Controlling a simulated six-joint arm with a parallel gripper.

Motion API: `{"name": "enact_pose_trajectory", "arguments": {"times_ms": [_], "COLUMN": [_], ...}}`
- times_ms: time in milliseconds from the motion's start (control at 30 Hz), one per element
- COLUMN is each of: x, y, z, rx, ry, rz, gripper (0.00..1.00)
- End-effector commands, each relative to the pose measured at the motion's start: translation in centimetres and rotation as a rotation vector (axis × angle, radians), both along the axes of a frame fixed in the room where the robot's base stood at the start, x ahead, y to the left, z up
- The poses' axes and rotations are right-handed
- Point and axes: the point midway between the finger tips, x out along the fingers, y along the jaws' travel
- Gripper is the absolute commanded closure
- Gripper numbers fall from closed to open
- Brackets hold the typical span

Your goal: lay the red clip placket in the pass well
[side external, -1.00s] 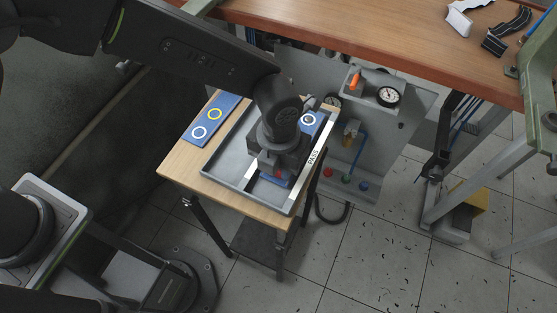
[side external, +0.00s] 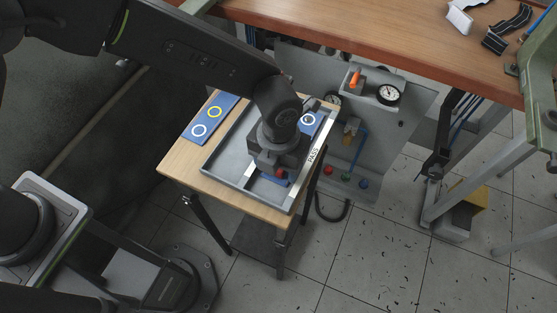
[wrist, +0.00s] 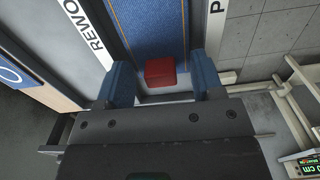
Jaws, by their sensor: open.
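The red clip (wrist: 160,72) sits at the near end of a blue placket (wrist: 150,25) with yellow stitching, which runs out of the top of the wrist view. The placket lies in the tray between the REWORK and PASS labels. In the side view the red clip (side external: 281,173) shows below my gripper. My gripper (wrist: 164,82) is open, its blue fingers apart on either side of the clip with gaps. The tray (side external: 225,172) has a white PASS label (side external: 312,157) along its right side. My wrist hides the middle of the placket in the side view.
A blue piece with a white ring (side external: 309,120) shows at the tray's far end; I cannot tell if it is the same placket. A blue strip with yellow and white rings (side external: 207,119) lies on the wooden stand left of the tray. A gauge panel (side external: 388,95) stands behind.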

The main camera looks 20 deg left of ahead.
Motion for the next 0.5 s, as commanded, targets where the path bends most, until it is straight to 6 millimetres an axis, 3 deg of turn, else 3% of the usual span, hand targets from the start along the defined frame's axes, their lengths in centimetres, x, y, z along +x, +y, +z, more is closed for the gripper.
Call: {"name": "enact_pose_trajectory", "arguments": {"times_ms": [267, 500], "x": [0.0, 0.1], "y": [0.0, -0.1], "z": [0.3, 4.0], "rx": [-0.001, -0.004], "ry": [-0.001, -0.004], "rz": [0.000, 0.000], "gripper": [0.39, 0.39]}}
